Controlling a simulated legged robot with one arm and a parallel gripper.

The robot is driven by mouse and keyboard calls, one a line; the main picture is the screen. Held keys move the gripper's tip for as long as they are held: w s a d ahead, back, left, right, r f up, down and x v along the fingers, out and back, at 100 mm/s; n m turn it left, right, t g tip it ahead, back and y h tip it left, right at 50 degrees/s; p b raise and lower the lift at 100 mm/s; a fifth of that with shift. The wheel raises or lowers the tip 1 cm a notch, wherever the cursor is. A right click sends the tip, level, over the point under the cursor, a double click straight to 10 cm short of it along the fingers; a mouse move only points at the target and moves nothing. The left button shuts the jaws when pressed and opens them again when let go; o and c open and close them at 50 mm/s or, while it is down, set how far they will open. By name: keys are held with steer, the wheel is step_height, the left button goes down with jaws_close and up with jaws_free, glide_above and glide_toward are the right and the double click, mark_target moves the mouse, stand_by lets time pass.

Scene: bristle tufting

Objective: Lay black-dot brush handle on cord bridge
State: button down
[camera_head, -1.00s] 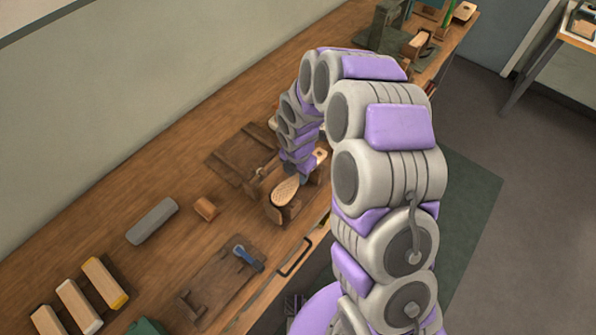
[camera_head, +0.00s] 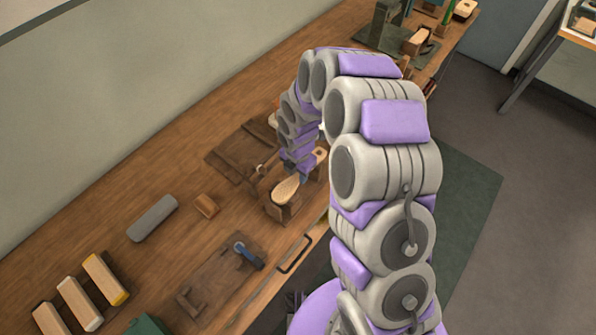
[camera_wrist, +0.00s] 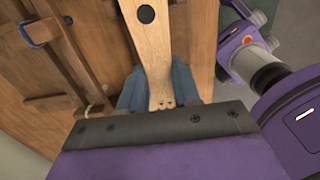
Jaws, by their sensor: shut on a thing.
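The black-dot brush handle (camera_wrist: 151,45) is pale wood with one black dot, and my gripper (camera_wrist: 160,88) is shut on it, a blue finger on each side. In the head view its rounded, dotted head (camera_head: 286,190) points toward the lower left and its other end (camera_head: 320,155) shows past my gripper (camera_head: 303,176). A brown wooden stand, seemingly the cord bridge (camera_head: 277,212), is right under the brush head. I cannot tell whether the brush touches it. My wrist hides part of the brush and stand.
A wooden fixture (camera_head: 232,162) lies behind the stand. A brown block (camera_head: 206,206), a grey roll (camera_head: 153,218) and a board with a blue-handled tool (camera_head: 248,255) are to the left. Several pale blocks (camera_head: 105,280) stand at lower left. Bare bench lies between them.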

steer(key=shift+f, duration=0.25)
steer(key=shift+c, duration=1.6)
jaws_free()
steer(key=shift+r, duration=0.15)
steer(key=shift+r+p, duration=2.45)
steer(key=shift+r, duration=1.45)
